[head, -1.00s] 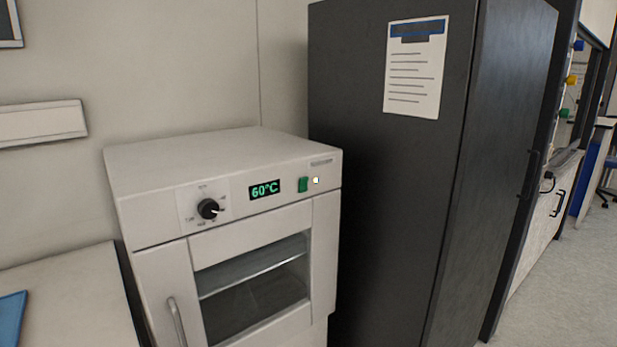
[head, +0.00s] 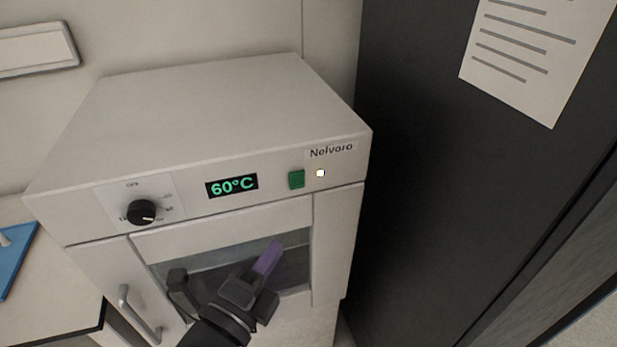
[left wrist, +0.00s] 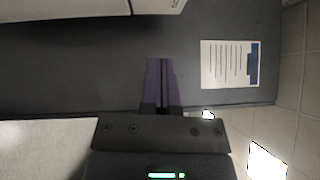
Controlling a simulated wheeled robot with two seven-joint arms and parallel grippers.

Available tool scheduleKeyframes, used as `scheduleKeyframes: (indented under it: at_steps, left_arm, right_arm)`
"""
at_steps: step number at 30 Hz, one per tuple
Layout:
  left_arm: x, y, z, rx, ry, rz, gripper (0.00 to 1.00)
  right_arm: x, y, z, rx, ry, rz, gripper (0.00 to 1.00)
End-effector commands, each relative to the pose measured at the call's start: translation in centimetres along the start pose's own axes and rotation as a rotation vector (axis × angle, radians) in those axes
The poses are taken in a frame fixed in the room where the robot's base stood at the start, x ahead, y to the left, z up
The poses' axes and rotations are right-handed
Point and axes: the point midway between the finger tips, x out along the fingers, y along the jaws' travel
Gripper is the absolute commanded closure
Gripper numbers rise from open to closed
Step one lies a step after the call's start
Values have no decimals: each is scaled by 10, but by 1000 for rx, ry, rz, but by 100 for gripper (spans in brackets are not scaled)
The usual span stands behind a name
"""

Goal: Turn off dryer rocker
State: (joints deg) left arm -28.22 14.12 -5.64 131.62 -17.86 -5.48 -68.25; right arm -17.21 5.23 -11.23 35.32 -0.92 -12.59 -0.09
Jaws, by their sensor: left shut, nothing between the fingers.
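The dryer (head: 215,105) is a white box oven with a lit green 60°C display (head: 232,186). Its green rocker (head: 296,179) sits on the front panel just right of the display, beside a small lit lamp (head: 320,173). My left gripper (head: 268,256), with purple fingers, is in front of the dryer's window, below the rocker and apart from it. In the left wrist view its fingers (left wrist: 161,84) are together with nothing between them. The rocker cannot be made out in that view. My right gripper is not in view.
A black dial (head: 141,212) is at the panel's left, above the door handle (head: 138,314). A tall dark cabinet (head: 420,170) with a paper sheet (head: 535,55) stands close on the right. A bench with a blue item (head: 14,258) is at the left.

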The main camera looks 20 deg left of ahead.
Motion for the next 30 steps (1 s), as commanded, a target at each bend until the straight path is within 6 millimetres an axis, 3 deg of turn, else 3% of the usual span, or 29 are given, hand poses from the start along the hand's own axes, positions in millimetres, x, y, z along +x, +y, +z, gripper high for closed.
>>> scheduleKeyframes:
  at_steps: [8,21,30]
  left_arm:
    - [10,0,0,-3,0,-2,100]
    - [102,1,0,-5,0,-1,100]
    - [127,2,26,-3,1,2,100]
  right_arm:
    - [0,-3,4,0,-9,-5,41]
    - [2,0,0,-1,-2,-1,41]
    - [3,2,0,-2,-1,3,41]
